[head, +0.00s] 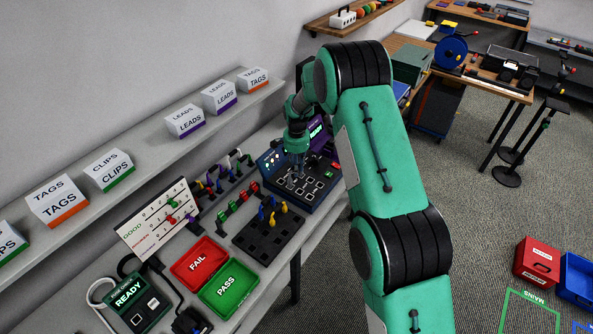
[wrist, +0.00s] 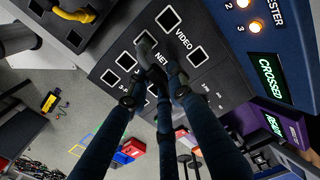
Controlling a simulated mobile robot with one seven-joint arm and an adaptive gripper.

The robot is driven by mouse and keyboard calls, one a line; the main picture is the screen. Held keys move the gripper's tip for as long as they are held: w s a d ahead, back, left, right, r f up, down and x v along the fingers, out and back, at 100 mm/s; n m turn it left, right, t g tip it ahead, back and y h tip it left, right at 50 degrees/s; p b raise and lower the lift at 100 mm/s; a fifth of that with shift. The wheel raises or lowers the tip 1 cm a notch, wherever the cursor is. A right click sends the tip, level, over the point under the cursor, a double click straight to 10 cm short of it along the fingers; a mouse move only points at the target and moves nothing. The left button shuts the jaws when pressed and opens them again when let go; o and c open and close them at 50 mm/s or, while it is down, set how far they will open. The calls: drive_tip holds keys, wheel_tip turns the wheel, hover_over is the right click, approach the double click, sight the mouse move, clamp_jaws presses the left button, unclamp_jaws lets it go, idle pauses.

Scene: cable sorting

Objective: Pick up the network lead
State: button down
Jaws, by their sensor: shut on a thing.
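My gripper (head: 297,158) reaches down over the dark blue cable tester (head: 318,197). In the wrist view, its dark fingers (wrist: 155,86) are closed around a short grey lead, the network lead (wrist: 146,44), at the socket panel. The lead stands by the NET label, and its lower part is hidden between the fingers. I cannot tell whether its plug is still seated in the socket. The tester's green display (wrist: 272,75) reads CROSSED, and two of its lamps glow orange.
A black slotted tray (head: 268,236) with blue and yellow leads is beside the tester. A red FAIL tray (head: 199,262) and green PASS tray (head: 229,287) lie nearer. A rack of coloured leads (head: 236,207) stands behind. A purple device (wrist: 282,124) is close to the tester.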

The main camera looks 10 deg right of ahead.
drive_tip(key=shift+r, duration=0.5)
drive_tip(key=s+d+r, duration=0.1)
drive_tip(key=s+r, duration=0.2)
drive_tip(key=s, duration=1.3)
drive_tip(key=shift+b, duration=0.45)
drive_tip(key=shift+r, duration=0.2)
drive_tip(key=shift+r+p, duration=0.7)
drive_tip(key=shift+r, duration=0.6)
